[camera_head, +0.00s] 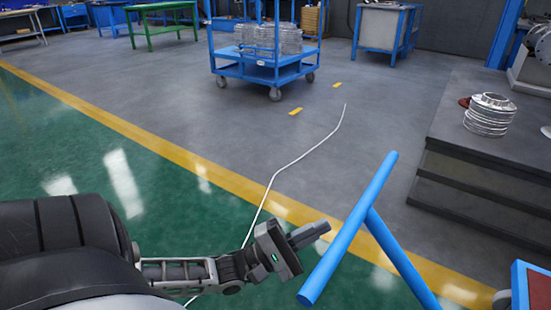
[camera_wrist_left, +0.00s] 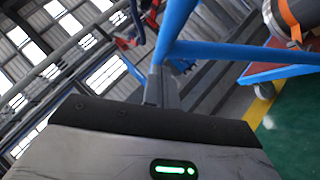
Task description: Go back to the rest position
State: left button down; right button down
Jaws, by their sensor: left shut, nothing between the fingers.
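My left arm comes in from the lower left in the head view. My left gripper (camera_head: 318,231) points right, its fingers shut together with nothing between them. The fingertips are close to a blue T-shaped bar (camera_head: 350,229); I cannot tell whether they touch it. In the left wrist view, the shut fingers (camera_wrist_left: 158,88) show above the dark gripper body, with the blue bar (camera_wrist_left: 174,30) just beyond them. My right gripper is in neither view.
A blue cart (camera_head: 262,72) holding metal parts stands at the back. A grey stepped platform (camera_head: 480,150) on the right bears a flanged metal part (camera_head: 488,115). A red-and-blue cart corner (camera_head: 535,285) shows at lower right. The grey floor (camera_head: 200,95) between is open.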

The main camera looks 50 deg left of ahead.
pick_arm(q)
jog(key=p+v, duration=0.1)
jog(key=v, duration=0.9)
jog(key=shift+a+f+p, duration=0.2)
jog(key=shift+a+p, duration=0.05)
jog(key=shift+p, duration=0.15)
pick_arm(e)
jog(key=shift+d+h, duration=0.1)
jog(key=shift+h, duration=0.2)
pick_arm(q)
jog(key=shift+s, duration=0.1)
